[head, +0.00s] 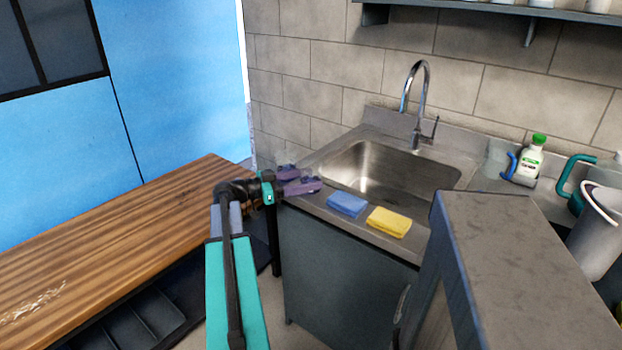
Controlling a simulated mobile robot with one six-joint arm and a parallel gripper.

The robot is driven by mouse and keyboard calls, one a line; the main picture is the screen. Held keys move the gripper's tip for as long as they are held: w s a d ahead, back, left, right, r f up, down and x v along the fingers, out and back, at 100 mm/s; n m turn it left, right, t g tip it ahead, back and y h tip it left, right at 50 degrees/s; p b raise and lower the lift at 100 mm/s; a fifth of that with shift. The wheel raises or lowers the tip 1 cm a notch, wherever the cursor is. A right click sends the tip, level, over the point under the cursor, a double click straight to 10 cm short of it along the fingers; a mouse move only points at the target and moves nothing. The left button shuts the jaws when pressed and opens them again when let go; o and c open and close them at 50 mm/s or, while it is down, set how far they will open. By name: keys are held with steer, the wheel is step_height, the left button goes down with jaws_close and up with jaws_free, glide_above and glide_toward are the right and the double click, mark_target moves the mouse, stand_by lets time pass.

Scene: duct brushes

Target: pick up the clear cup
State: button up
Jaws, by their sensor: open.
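A second pale, see-through vessel (495,158) stands on the counter right of the sink, beside a blue curved handle. My gripper (304,181), with purple fingers, is over the counter's left end by the sink. It is open, and I see nothing between its fingers. The fingers partly cover the area in front of the faint cup, so I cannot tell whether they touch it.
The steel sink (385,175) and faucet (420,100) lie right of my gripper. A green-capped bottle (530,160) and grey pitcher (597,235) stand right. A wooden table (120,240) is left.

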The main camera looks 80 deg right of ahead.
mark_target(321, 166)
steer(key=shift+x, duration=0.85)
steer(key=shift+c, duration=0.2)
steer(key=c, duration=0.8)
steer(key=shift+r, duration=0.25)
steer(key=shift+r, duration=1.55)
steer(key=shift+w+a+r+b, duration=0.3)
steer(key=shift+w+a, duration=0.4)
steer(key=shift+a, duration=1.85)
steer(key=shift+w+a+r+b, duration=0.15)
steer(key=shift+w+a+b, duration=0.4)
steer(key=shift+a, duration=1.95)
steer(key=shift+w+a+r+b, duration=0.2)
steer(key=shift+w+a, duration=0.65)
steer(key=shift+a, duration=1.7)
steer(key=shift+a, duration=0.1)
